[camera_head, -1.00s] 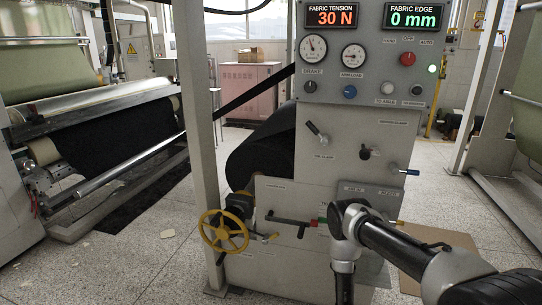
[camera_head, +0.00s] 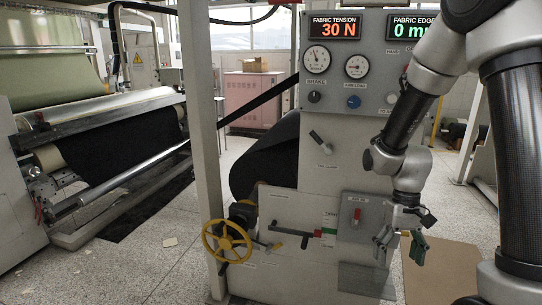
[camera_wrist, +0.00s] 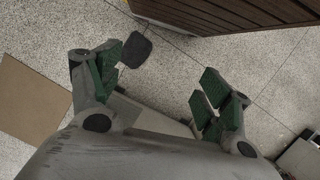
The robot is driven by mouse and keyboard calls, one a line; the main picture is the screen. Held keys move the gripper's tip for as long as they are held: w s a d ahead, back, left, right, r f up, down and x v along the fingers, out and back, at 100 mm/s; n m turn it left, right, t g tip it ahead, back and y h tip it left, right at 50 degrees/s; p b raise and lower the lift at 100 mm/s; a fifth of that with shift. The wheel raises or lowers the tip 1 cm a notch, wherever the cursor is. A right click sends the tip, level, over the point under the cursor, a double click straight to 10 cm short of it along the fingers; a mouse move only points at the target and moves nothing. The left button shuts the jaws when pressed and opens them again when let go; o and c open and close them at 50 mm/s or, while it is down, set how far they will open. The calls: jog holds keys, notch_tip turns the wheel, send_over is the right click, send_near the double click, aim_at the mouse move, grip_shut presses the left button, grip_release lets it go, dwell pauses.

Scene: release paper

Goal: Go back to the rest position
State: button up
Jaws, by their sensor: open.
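My gripper (camera_head: 402,246) hangs in front of the lower right part of the grey control cabinet, pointing down, open and empty. In the wrist view its two green-padded fingers (camera_wrist: 165,90) are spread wide, with speckled floor between and beyond them. My arm comes in from the right and covers the right side of the cabinet's panel. The cabinet (camera_head: 300,262) has a tension display (camera_head: 335,27) reading 30 N and a partly covered edge display.
A brown sheet (camera_head: 440,270) lies on the floor at right, also in the wrist view (camera_wrist: 30,100). A black fabric roll (camera_head: 265,160) is behind.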

jog(key=s+d+r+t, duration=0.2)
jog(key=s+r, duration=0.4)
jog(key=r, duration=0.5)
jog(key=s+d+r+t, duration=0.2)
jog(key=s+r+t, duration=0.3)
jog(key=r, duration=0.6)
jog(key=shift+s+d+r, duration=0.15)
jog(key=shift+s+r, duration=0.1)
jog(key=shift+s, duration=0.1)
